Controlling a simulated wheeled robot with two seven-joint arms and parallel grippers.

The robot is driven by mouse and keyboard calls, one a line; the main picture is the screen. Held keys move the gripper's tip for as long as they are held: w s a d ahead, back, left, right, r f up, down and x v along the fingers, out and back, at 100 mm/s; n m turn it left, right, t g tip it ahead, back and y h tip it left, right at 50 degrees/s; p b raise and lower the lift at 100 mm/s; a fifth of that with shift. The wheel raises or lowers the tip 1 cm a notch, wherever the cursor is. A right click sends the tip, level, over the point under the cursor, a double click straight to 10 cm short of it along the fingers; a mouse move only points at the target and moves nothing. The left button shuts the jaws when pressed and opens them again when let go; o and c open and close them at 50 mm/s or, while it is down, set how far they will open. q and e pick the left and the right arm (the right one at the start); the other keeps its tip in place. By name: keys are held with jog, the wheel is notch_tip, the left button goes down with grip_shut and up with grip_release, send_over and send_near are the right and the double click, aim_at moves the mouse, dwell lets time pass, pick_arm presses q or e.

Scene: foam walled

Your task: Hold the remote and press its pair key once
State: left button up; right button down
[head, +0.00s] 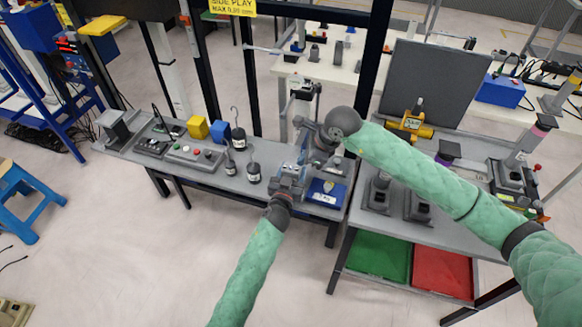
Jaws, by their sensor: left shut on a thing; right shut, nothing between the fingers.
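My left gripper (298,168) reaches in from the bottom and is shut on a thin, upright object above the right end of the grey bench. The object is small and mostly covered by the fingers; I take it to be the remote, but its keys, including the pair key, cannot be made out. My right gripper (308,135) comes in from the right, shut and empty, just beyond and above the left gripper. The two grippers overlap in the head view, so I cannot tell whether the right fingertips touch the held object.
The bench (215,182) carries a control box with buttons (195,155), yellow (197,127) and blue (220,131) blocks, dark weights (254,173) and a blue tray (326,192). A side table (400,232) with several fixtures stands right. Dark uprights (250,80) rise behind the bench.

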aim_at(291, 168)
notch_tip(291, 168, up, 5)
jog(key=w+a+n+t+y, duration=0.2)
jog(key=w+n, duration=0.1)
jog(key=shift+a+t, duration=0.3)
jog(key=shift+t, duration=0.1)
jog(key=shift+f, duration=4.4)
jog(key=shift+f, duration=0.2)
jog(key=shift+f, duration=0.2)
